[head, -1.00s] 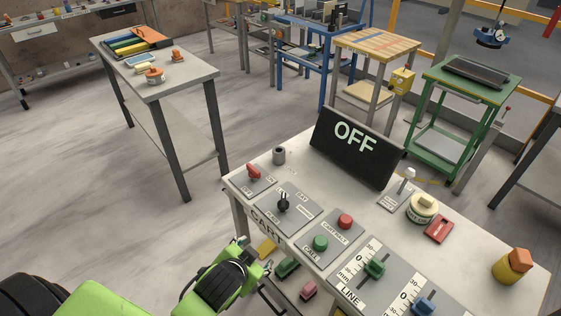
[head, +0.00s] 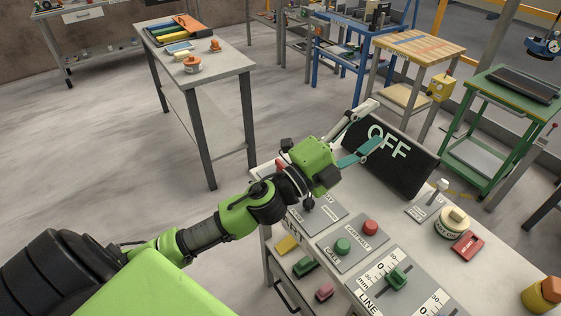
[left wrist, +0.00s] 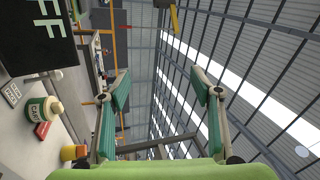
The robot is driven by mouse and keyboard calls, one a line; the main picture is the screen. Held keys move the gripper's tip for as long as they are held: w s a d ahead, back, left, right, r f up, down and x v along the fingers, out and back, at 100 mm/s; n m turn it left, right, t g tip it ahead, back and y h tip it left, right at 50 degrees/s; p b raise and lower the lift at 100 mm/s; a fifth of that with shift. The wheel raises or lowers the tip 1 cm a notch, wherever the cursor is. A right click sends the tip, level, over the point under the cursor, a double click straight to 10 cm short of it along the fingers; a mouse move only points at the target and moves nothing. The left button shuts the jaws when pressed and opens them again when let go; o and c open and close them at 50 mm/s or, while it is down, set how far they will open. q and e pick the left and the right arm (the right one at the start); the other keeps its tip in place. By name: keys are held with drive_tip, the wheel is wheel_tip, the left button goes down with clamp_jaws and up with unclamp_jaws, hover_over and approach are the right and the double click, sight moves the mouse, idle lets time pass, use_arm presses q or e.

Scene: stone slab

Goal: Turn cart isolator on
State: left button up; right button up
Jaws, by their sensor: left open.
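A red rotary knob (head: 279,165) on the control table's near left corner is mostly hidden behind my left gripper in the head view; its label cannot be read. A black sign (head: 390,165) behind the controls reads OFF. My left gripper (head: 369,126) is open and empty above the table's left end, its fingers pointing right towards the sign and beyond the knob. In the left wrist view the spread fingers (left wrist: 160,76) have nothing between them, and part of the sign (left wrist: 35,45) shows at upper left. My right gripper is not in view.
A black selector (head: 309,203), a green button (head: 342,246), a red button (head: 370,228) and a green slider (head: 396,279) sit on the table. Floor to the left is open.

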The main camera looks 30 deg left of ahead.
use_arm(q)
drive_tip(key=s+d+r+m+g+h, duration=0.1)
drive_tip(key=d+m+g+h, duration=0.45)
drive_tip(key=m, duration=0.55)
drive_tip(key=m+g+y, duration=0.9)
drive_tip(key=g+y, duration=0.1)
drive_tip(key=y, duration=0.3)
approach(281, 163)
drive_tip(key=shift+h, duration=0.25)
drive_tip(key=p+x, duration=0.4)
drive_tip(key=x, duration=0.4)
drive_tip(key=shift+w+f, duration=0.1)
drive_tip(key=shift+f, duration=0.3)
drive_tip(key=c, duration=1.1)
